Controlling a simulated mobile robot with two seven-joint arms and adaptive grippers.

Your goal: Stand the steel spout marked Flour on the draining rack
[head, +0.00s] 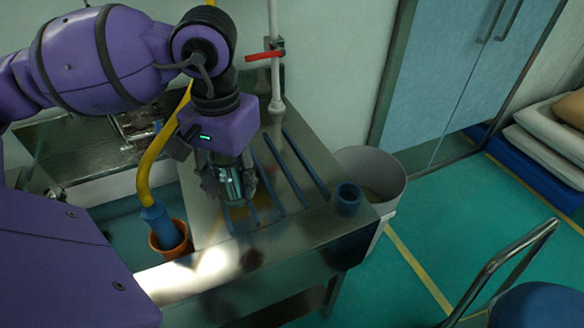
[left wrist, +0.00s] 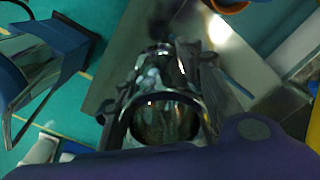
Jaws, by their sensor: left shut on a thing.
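My left gripper (head: 229,196) points down over the steel bench and is shut on a shiny steel spout (head: 231,184). In the left wrist view the spout (left wrist: 165,119) shows its round open end towards the camera, between the fingers. No Flour marking is readable. The draining rack (head: 305,163) appears as parallel blue bars on the bench top. The spout is over the rack's left part; I cannot tell whether its lower end touches the bars. My right gripper is not in view.
A blue ring-shaped piece (head: 348,199) stands on the bench's right corner. A yellow hose with a blue end sits in an orange pot (head: 171,251) to the left. A grey bin (head: 372,175) stands right of the bench. A white pipe with red valve (head: 265,55) rises behind.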

